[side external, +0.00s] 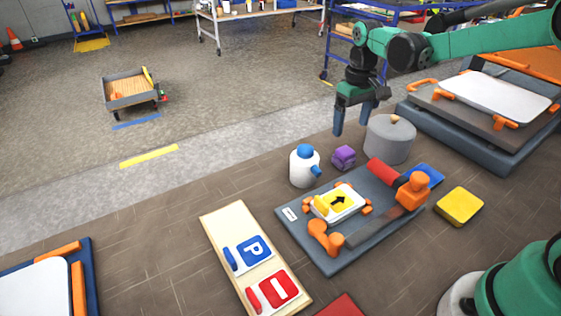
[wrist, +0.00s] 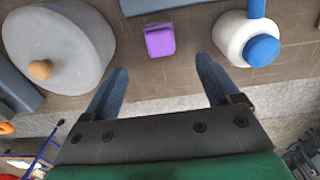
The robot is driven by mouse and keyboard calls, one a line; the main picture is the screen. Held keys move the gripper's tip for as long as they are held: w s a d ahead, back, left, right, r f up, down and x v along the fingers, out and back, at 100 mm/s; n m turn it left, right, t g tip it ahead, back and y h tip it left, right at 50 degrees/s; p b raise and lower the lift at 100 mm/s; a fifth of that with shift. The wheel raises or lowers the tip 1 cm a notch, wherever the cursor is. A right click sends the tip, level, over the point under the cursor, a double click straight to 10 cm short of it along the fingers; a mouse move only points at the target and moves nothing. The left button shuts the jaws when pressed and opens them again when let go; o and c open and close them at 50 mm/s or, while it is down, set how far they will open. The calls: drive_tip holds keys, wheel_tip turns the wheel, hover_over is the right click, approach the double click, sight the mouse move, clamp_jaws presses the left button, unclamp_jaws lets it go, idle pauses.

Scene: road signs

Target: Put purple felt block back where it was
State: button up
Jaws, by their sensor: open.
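The purple felt block (side external: 344,157) rests on the brown table between a white bottle and a grey round pot. It also shows in the wrist view (wrist: 160,39), ahead of and between my fingertips. My gripper (side external: 352,122) is open and empty. It hangs above the table, near the block on its far side and apart from it. Both blue-grey fingers of my gripper (wrist: 158,72) show in the wrist view with a wide gap between them.
The white bottle with a blue cap (side external: 304,165) and the grey lidded pot (side external: 389,139) flank the block closely. A grey sign fixture (side external: 335,262) lies in front. A wooden board with signs (side external: 228,224) is left of it. A yellow block (side external: 460,206) lies right.

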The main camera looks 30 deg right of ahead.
sight(346, 151)
drive_tip(key=s+a+r+t, duration=0.3)
drive_tip(key=s+a+r, duration=0.1)
drive_tip(key=s+r, duration=0.25)
drive_tip(key=s+a+f+t, duration=0.2)
drive_tip(key=s+a+t, duration=0.1)
drive_tip(key=s+t, duration=0.1)
drive_tip(key=shift+s, duration=0.85)
idle(0.6)
